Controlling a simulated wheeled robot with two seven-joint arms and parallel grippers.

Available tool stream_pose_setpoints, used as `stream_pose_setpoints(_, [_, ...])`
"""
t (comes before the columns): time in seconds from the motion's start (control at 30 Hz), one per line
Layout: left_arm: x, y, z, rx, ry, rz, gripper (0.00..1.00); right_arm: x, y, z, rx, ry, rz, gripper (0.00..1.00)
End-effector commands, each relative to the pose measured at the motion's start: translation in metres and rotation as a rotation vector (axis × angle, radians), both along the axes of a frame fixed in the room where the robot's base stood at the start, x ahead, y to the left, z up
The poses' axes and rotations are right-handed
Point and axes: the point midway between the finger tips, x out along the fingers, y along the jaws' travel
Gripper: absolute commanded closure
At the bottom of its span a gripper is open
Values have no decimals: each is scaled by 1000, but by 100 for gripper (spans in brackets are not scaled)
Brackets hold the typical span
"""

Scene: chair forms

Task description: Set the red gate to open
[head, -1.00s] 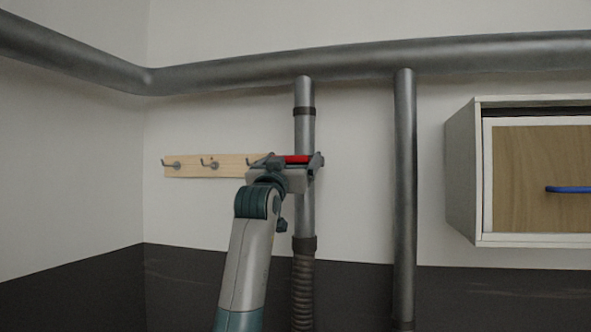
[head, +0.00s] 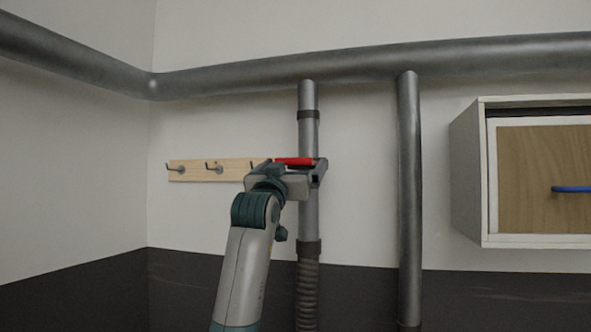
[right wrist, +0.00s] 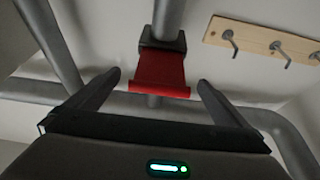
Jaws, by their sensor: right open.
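The red gate (head: 295,161) is on the left vertical grey pipe (head: 308,135); in the head view my gripper partly hides it. In the right wrist view the red gate (right wrist: 160,72) is a flat plate with a wider lip, standing out from a dark collar (right wrist: 163,42) on the pipe. My right gripper (right wrist: 160,82) is open, one finger on each side of the lip, with a visible gap on both sides. In the head view my right gripper (head: 292,172) is at the gate's height, in front of the pipe. My left gripper is not in view.
A wooden hook rail (head: 195,171) is on the wall just left of the gate. A second vertical pipe (head: 408,190) stands to the right, and a thick pipe (head: 360,63) runs above. A cabinet (head: 470,170) with a blue handle (head: 571,189) is at far right.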

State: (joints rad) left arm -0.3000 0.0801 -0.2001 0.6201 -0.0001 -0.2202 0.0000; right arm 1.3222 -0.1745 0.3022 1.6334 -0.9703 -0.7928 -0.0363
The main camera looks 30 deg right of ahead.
Motion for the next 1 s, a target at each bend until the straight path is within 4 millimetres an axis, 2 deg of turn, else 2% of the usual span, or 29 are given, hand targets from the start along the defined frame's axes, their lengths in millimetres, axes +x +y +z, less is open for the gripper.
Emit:
stream_pose_setpoints(0.03, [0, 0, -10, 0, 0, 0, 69, -5, 7, -8, -1, -1, 2, 0])
stream_pose_setpoints(0.2, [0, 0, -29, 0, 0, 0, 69, -24, 30, -22, 0, -3, 4, 0])
stream_pose_setpoints(0.6, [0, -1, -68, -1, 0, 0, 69, -71, 86, -50, 0, 0, 4, 0])
stream_pose_setpoints(0.8, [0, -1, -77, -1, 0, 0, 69, -85, 101, -57, 1, 1, 3, 0])
stream_pose_setpoints(1.0, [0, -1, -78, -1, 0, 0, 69, -89, 106, -58, 0, 1, 2, 0])
